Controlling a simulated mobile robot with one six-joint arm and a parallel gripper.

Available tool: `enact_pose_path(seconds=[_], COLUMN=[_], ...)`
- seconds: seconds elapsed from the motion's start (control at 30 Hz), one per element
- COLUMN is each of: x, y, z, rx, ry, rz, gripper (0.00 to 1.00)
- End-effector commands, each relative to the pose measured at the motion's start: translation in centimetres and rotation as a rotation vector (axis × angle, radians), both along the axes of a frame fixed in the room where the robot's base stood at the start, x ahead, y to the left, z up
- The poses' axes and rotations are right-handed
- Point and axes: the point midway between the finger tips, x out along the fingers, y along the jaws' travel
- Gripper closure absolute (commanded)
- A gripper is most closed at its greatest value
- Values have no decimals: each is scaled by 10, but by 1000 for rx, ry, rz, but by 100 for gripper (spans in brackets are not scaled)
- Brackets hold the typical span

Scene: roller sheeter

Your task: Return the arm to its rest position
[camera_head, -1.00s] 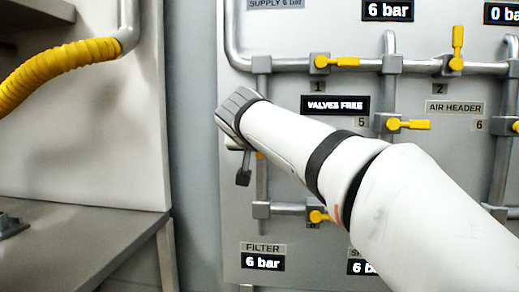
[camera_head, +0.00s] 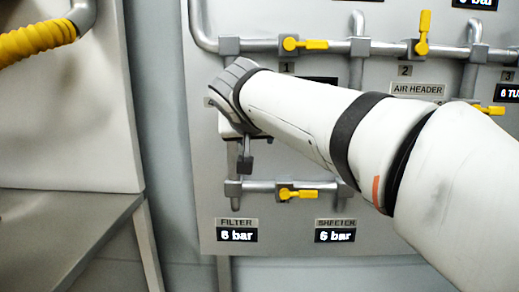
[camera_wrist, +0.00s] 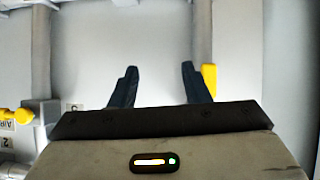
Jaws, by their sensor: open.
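My white arm reaches in from the right in the head view, in front of the grey valve panel (camera_head: 300,222). My gripper (camera_head: 245,162) is at its far end, close to the panel's left pipe. In the wrist view my gripper (camera_wrist: 158,80) shows two dark fingers spread apart with nothing between them. Behind the fingers is the bare pale panel face. Whether the gripper touches the panel or a pipe I cannot tell. My arm hides part of the panel's middle.
Yellow-handled valves sit on grey pipes: valve 1 (camera_head: 304,44), valve 2 (camera_head: 423,34) and a lower valve (camera_head: 297,194). The filter display (camera_head: 237,235) and sheeter display (camera_head: 335,236) read 6 bar. A grey bench (camera_head: 65,235) and yellow hose (camera_head: 38,40) are at left.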

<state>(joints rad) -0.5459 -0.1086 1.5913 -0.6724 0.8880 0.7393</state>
Motion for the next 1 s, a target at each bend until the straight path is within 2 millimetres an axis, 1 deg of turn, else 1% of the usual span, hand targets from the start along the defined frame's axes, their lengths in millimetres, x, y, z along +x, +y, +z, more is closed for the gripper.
enact_pose_path(seconds=[0.03, 0.17, 0.2, 0.27, 0.37, 0.47, 0.5, 0.63, 0.7, 0.8, 0.9, 1.0], x=[-7, -29, -37, -51, -77, -106, -119, -162, -183, -209, -225, -233], y=[-20, -60, -72, -88, -113, -135, -142, -161, -168, -173, -175, -175], z=[15, 4, 1, -4, -10, -16, -18, -24, -27, -33, -37, -41], rx=[-18, -50, -57, -63, -63, -53, -45, -8, 13, 44, 66, 79], ry=[52, 183, 224, 283, 379, 472, 507, 615, 663, 715, 747, 762], rz=[-12, -23, -25, -27, -31, -31, -30, -28, -25, -22, -17, -16], gripper=[57, 57, 57, 57, 57, 57, 57, 57, 57, 57, 57, 57])
